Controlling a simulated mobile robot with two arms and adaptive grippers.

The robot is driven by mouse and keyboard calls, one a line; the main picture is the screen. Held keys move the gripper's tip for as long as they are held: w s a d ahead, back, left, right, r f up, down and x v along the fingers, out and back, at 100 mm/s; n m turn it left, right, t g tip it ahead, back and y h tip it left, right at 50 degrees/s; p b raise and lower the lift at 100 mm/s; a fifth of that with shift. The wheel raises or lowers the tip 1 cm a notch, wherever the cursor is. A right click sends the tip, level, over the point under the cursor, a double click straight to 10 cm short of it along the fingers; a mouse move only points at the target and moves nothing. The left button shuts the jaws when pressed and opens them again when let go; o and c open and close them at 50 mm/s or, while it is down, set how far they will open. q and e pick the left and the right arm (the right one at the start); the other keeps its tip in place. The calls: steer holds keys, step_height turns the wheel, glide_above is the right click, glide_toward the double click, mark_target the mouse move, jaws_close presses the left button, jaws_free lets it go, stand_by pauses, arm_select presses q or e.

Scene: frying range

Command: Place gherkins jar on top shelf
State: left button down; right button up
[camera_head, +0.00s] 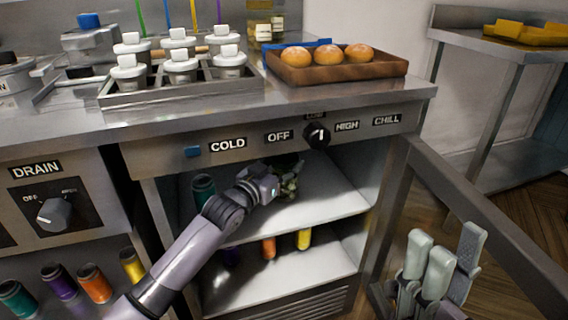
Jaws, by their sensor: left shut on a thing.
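My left arm reaches into the open cabinet under the counter. My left gripper (286,180) is over the top shelf (325,203), shut on a small greenish thing, probably the gherkins jar (291,187). The fingers and wrist hide much of it, and I cannot tell whether it touches the shelf. My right gripper (443,250) is at the lower right, in front of the open door, with its grey fingers pointing up, spread and empty.
A dark green jar (203,190) stands at the top shelf's left. Orange (268,248) and yellow (303,239) jars stand on the lower shelf. The open cabinet door (475,215) juts out right. A bun tray (337,71) and lidded containers (178,67) sit on the counter.

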arm_select(q)
steer(key=shift+r, duration=0.15)
steer(key=c, duration=1.1)
jaws_free()
steer(key=shift+f, duration=0.25)
steer(key=o, duration=0.5)
